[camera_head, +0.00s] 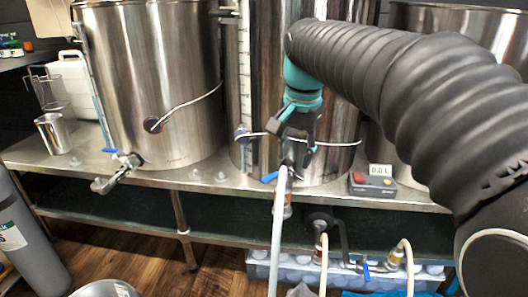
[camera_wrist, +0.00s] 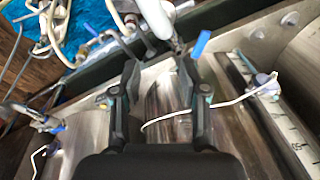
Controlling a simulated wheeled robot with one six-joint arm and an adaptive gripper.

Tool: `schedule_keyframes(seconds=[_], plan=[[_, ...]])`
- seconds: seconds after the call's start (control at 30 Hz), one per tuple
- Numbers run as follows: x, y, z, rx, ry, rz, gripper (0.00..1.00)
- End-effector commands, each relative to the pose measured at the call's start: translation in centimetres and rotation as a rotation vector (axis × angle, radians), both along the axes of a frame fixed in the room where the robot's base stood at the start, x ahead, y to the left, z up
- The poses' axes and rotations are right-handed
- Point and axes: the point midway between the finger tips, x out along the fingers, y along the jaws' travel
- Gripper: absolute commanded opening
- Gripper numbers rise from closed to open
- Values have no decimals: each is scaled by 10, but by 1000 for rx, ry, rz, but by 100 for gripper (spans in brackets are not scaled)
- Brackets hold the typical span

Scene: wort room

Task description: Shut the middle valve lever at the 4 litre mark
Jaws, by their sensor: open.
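The middle valve lever (camera_head: 270,178) is a small blue handle low at the front of the middle steel pot (camera_head: 258,90). In the wrist view the blue lever (camera_wrist: 201,43) stands just past the tip of the right-hand finger, apart from it as far as I can tell. My gripper (camera_head: 297,150) is in front of the pot, above the valve, and hides part of it. In the wrist view my gripper (camera_wrist: 162,72) is open with nothing between its fingers. A white hose (camera_head: 278,230) hangs from the valve. The display box (camera_head: 372,184) reads about 0.0 L.
The left pot (camera_head: 150,80) has its own valve (camera_head: 120,172). A metal cup (camera_head: 52,134) stands on the steel bench. A thin white cable (camera_wrist: 210,104) crosses the middle pot near my fingers. Below are more hoses and a crate (camera_head: 290,270). A grey cylinder (camera_head: 25,240) stands at left.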

Motion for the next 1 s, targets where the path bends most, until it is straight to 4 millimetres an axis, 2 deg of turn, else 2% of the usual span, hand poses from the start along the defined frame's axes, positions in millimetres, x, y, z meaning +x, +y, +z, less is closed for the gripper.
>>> schedule_keyframes(seconds=[0.03,0.2,0.33,0.5,0.67,1.0], plan=[[18,9,13,3,27,-36,44],[56,32,30,3,98,-161,44],[73,44,35,0,132,-225,44],[81,50,34,-3,149,-261,44],[81,51,18,-4,152,-264,44],[81,50,-45,-4,152,-263,44]])
